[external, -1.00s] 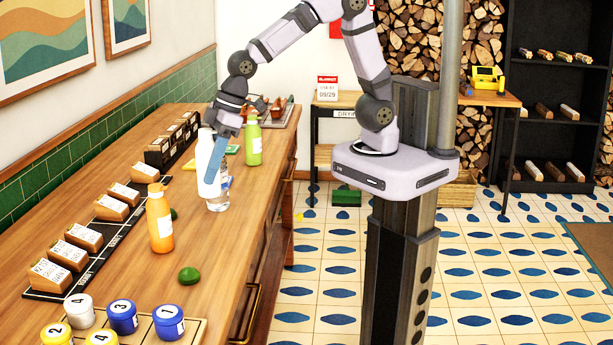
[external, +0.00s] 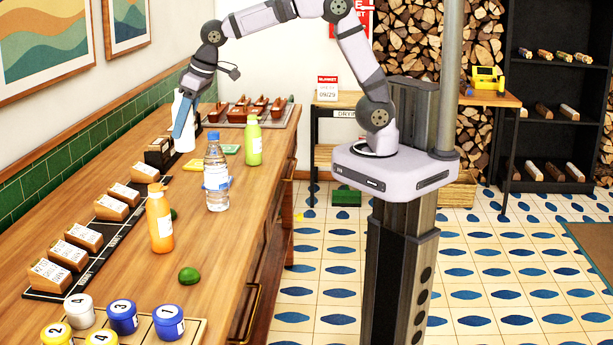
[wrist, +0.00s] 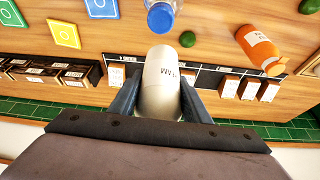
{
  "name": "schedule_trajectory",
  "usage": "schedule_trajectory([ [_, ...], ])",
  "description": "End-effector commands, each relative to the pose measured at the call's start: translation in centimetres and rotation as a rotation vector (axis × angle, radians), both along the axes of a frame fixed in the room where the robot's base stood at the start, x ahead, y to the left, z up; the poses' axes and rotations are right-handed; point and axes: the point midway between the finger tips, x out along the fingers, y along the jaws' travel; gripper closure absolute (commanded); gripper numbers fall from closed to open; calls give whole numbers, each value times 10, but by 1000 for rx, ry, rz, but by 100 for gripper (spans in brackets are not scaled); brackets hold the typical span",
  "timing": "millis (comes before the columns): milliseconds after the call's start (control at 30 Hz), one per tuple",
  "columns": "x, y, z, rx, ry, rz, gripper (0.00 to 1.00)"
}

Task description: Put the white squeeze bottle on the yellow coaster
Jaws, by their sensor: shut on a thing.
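The white squeeze bottle (external: 187,138) is upright between the fingers of my gripper (external: 180,131), which is shut on it. In the wrist view the white bottle (wrist: 160,82) sits between both dark fingers, with print on its side. The bottle appears held above the counter, near the back row of boxes. The yellow coaster (external: 191,165) lies flat on the counter, just below and right of the bottle in the external view. The yellow coaster (wrist: 65,34) is bare in the wrist view, to the upper left of the bottle.
A green coaster (external: 230,149) and a blue coaster (wrist: 101,8) flank the yellow one. A clear water bottle (external: 216,178), green bottle (external: 253,144), orange bottle (external: 160,220) and limes (external: 189,275) stand or lie nearby. Dark boxes (external: 158,151) line the wall side.

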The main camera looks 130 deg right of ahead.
Motion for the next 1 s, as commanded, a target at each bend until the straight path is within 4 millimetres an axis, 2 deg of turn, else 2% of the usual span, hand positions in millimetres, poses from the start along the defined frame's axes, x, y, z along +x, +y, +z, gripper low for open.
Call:
schedule_trajectory([
  [33, -10, -27, -1, -2, 0, -88, 87],
  [200, -50, -101, -1, -3, -2, -371, 87],
  [400, -112, -176, -3, -3, 0, -692, 87],
  [500, -141, -202, -3, -3, -1, -823, 87],
  [600, -165, -221, -4, -2, -1, -924, 87],
  [800, -198, -242, -5, -2, -1, -1057, 87],
  [1000, -196, -241, -31, -1, 1, -1053, 87],
])
